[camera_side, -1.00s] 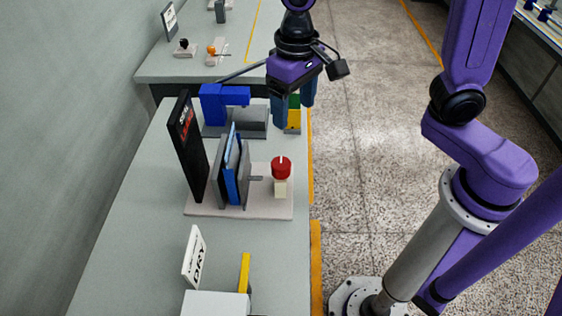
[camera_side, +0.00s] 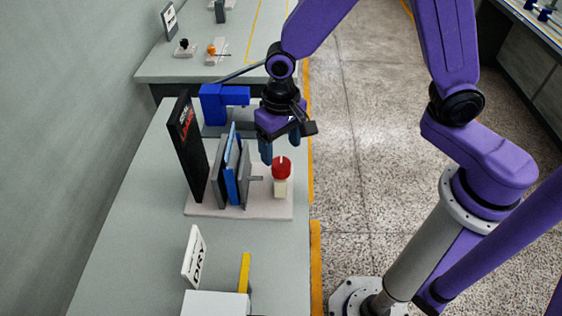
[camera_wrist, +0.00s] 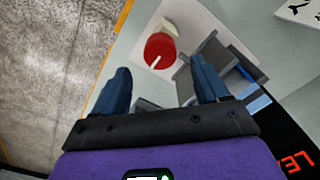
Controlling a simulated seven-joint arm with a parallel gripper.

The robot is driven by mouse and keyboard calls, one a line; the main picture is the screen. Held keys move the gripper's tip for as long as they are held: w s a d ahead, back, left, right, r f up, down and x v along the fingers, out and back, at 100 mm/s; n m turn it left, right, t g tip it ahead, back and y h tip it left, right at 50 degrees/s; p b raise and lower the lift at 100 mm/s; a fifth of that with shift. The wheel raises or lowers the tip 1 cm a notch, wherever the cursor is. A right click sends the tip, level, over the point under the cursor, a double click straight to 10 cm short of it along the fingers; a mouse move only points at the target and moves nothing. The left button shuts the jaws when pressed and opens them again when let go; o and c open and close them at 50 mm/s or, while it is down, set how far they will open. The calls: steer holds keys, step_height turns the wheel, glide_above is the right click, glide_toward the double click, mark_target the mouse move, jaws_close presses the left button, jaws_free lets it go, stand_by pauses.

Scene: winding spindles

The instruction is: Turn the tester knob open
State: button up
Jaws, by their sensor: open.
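The tester has a red knob (camera_side: 281,167) with a white line on top, set on a cream post (camera_side: 281,188) on a pale base plate (camera_side: 220,211). The knob also shows in the wrist view (camera_wrist: 160,50), just beyond and between the fingertips. A blue panel (camera_side: 232,172) stands between grey plates left of the knob, with a black sign board (camera_side: 188,148) behind them. My gripper (camera_side: 280,158) is open, fingers pointing down, above and slightly behind the knob. In the wrist view my gripper (camera_wrist: 160,85) has nothing between its fingers.
A blue device (camera_side: 222,100) on a grey block stands close behind my gripper. A white "DRY" sign (camera_side: 194,257), a yellow bar (camera_side: 245,272) and a white box (camera_side: 216,304) are at the front. The bench between the base plate and the sign is clear.

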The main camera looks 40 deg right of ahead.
mark_target(281, 163)
steer(key=shift+f, duration=3.1)
steer(key=c, duration=1.1)
steer(key=shift+o, duration=0.2)
steer(key=shift+n, duration=0.3)
